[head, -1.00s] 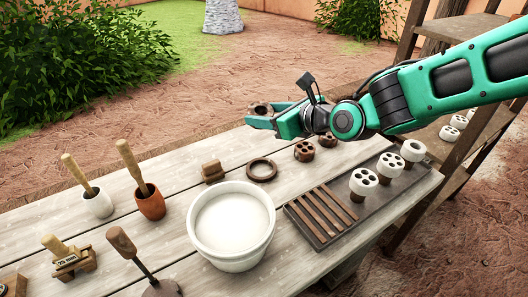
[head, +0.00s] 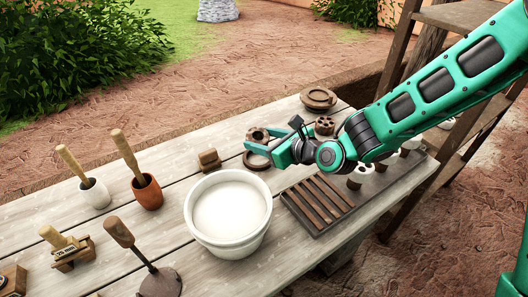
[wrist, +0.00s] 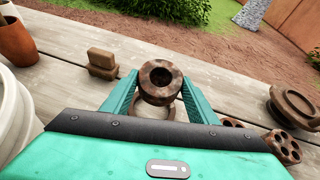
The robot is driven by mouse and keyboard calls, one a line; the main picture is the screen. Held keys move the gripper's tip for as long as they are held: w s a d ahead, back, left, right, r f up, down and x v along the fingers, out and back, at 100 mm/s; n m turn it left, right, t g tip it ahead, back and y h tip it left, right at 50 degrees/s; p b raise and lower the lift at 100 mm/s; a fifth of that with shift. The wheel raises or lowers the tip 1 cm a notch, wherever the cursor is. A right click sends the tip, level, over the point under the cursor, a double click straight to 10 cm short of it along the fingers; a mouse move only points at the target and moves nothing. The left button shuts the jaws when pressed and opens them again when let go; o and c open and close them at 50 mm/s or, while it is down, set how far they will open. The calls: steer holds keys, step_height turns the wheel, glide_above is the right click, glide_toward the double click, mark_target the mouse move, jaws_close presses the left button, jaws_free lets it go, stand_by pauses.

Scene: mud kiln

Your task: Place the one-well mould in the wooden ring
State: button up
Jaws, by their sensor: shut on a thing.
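The one-well mould (head: 258,134) is a mottled brown round block with a single centre hole. My gripper (head: 261,141) is shut on it and holds it upright above the table. In the wrist view the mould (wrist: 161,82) sits between the two green fingers. The wooden ring (head: 256,164) lies flat on the table just below the mould and fingers, partly hidden by them. In the wrist view part of the ring (wrist: 178,108) shows beneath the mould. The mould appears to be above the ring, not in it; the exact gap is hard to tell.
A small brown block (head: 209,159) stands left of the ring. A white bucket (head: 190,212) is in front. A brown several-hole mould (head: 324,126) and a round brown stacked piece (head: 319,97) are behind right.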

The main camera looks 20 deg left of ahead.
steer(key=shift+f, duration=2.5)
steer(key=shift+f, duration=0.15)
steer(key=o, duration=1.3)
steer(key=shift+d, duration=0.1)
steer(key=v, duration=1)
steer(key=shift+s+d+r, duration=0.15)
steer(key=shift+s+r, duration=0.1)
steer(key=shift+r, duration=0.1)
